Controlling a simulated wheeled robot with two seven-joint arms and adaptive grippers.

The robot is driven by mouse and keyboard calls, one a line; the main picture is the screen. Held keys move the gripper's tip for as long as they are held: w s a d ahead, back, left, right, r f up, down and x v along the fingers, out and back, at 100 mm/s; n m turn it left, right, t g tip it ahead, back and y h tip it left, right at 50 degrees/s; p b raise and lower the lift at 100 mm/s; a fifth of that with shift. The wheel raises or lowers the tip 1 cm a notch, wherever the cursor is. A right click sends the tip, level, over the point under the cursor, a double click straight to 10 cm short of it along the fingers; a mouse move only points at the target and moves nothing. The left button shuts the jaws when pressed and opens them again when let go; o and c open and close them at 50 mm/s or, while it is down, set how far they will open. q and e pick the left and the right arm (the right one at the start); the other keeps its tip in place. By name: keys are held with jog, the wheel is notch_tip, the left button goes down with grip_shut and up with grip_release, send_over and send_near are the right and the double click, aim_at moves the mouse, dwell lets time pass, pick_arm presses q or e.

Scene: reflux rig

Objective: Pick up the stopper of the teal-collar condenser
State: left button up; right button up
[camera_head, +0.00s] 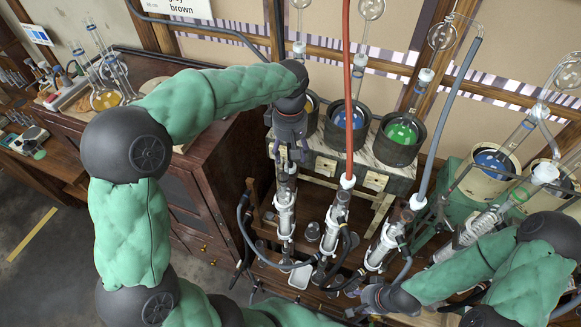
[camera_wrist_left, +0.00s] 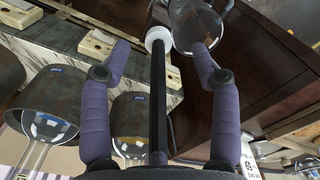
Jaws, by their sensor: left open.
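Three upright glass condensers stand in a row in the head view: a left one (camera_head: 285,215), a middle one (camera_head: 334,230) and a right one (camera_head: 383,247). I cannot make out a teal collar on any of them. My left gripper (camera_head: 289,152) points down just above the left condenser's top. In the left wrist view its two purple fingers (camera_wrist_left: 160,75) are spread wide, with a dark rod and a white round end (camera_wrist_left: 157,39) showing between them. I cannot identify a stopper. My right gripper (camera_head: 356,297) is low, below the right condenser; its jaw gap is unclear.
Behind stand dark heating pots with flasks of blue liquid (camera_head: 350,120) and green liquid (camera_head: 401,134). A dark wooden cabinet (camera_head: 215,160) is at the left.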

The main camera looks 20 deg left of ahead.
aim_at(290, 166)
pick_arm(q)
jog(key=shift+w+f, duration=0.2)
jog(key=shift+f, duration=0.35)
jog(key=shift+w+f, duration=0.2)
jog(key=shift+f, duration=0.35)
notch_tip(290, 166, down, 3)
jog(key=shift+s+a+f+p, duration=0.1)
jog(key=shift+s+f+p, duration=0.05)
jog(key=shift+p, duration=0.45)
jog(key=shift+f, duration=0.6)
jog(key=c, duration=0.9)
